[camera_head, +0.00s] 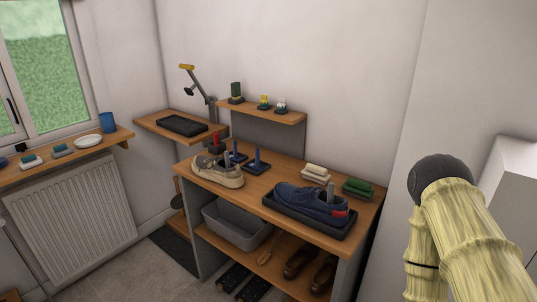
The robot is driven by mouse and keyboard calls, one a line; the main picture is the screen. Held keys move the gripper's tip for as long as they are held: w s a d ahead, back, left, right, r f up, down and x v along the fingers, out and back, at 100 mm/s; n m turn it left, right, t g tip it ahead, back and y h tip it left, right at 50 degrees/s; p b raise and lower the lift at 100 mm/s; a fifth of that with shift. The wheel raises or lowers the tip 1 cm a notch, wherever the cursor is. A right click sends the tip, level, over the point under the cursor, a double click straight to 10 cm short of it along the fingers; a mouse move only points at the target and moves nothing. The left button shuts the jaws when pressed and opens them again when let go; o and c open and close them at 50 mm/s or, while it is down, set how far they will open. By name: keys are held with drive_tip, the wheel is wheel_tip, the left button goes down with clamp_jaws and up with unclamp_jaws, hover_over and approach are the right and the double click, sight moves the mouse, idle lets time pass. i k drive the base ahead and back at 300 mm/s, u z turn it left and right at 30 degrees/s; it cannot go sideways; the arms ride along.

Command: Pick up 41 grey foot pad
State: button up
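I cannot make out a grey foot pad marked 41; no number is readable at this size. A beige shoe (215,172) stands at the left of the wooden bench (262,182), with a grey upright piece (227,158) in its opening. A blue shoe (305,200) with a red patch at one end sits in a dark tray (345,233) at the front right; a grey upright piece (330,191) shows in it. My pale yellow arm is at the right, apart from the bench. My gripper's fingers do not show.
Cream (316,173) and green (357,187) stacks lie at the bench's back right. Blue posts (256,158) stand behind the shoes. A grey bin (237,224) and brown shoes (300,262) are below. Small blocks (62,150) and a white plate (88,141) lie on the windowsill.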

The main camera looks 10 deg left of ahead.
sight(331, 186)
drive_tip(key=u, duration=0.2)
drive_tip(key=i, duration=0.95)
drive_tip(key=u, duration=2.05)
drive_tip(key=k, duration=1)
drive_tip(key=z, duration=1.1)
